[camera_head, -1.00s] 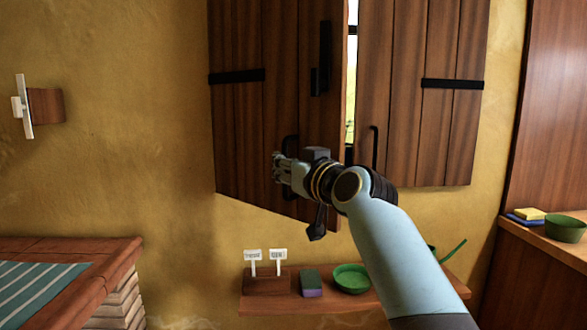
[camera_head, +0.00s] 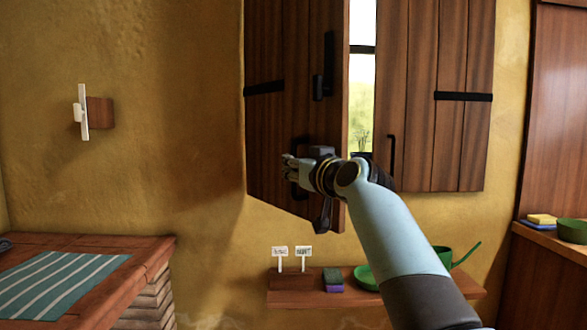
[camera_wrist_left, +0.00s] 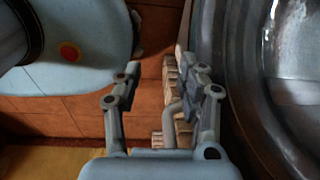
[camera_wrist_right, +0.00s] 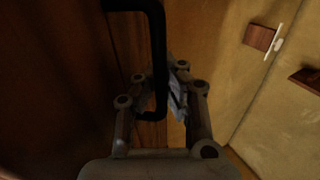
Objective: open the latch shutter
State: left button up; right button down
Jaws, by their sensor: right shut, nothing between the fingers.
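The left wooden shutter (camera_head: 292,110) stands swung out from the window, with a bright gap at its right edge. The right shutter (camera_head: 425,60) looks flat at the window and has a black handle (camera_head: 391,157). A black latch (camera_head: 324,70) is on the left shutter's upper part. My right gripper (camera_head: 290,168) is at the left shutter's lower part. My left gripper (camera_wrist_left: 160,88) is open and empty, seen only in the left wrist view.
A shelf (camera_head: 390,297) under the window holds plant labels (camera_head: 292,253), a sponge (camera_head: 333,280) and green dishes. A brick counter (camera_head: 135,255) with a striped cloth (camera_head: 60,285) is at the left. A dark round vessel (camera_wrist_left: 250,90) stands close beside my left gripper.

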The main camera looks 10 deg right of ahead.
jog(key=c, duration=1.6)
grip_release()
jog(key=shift+s+d+f, duration=0.2)
jog(key=shift+s+d, duration=0.1)
jog(key=shift+c, duration=0.2)
jog(key=shift+w+a+r, duration=0.1)
jog(key=v, duration=1.2)
jog(key=shift+c, duration=0.3)
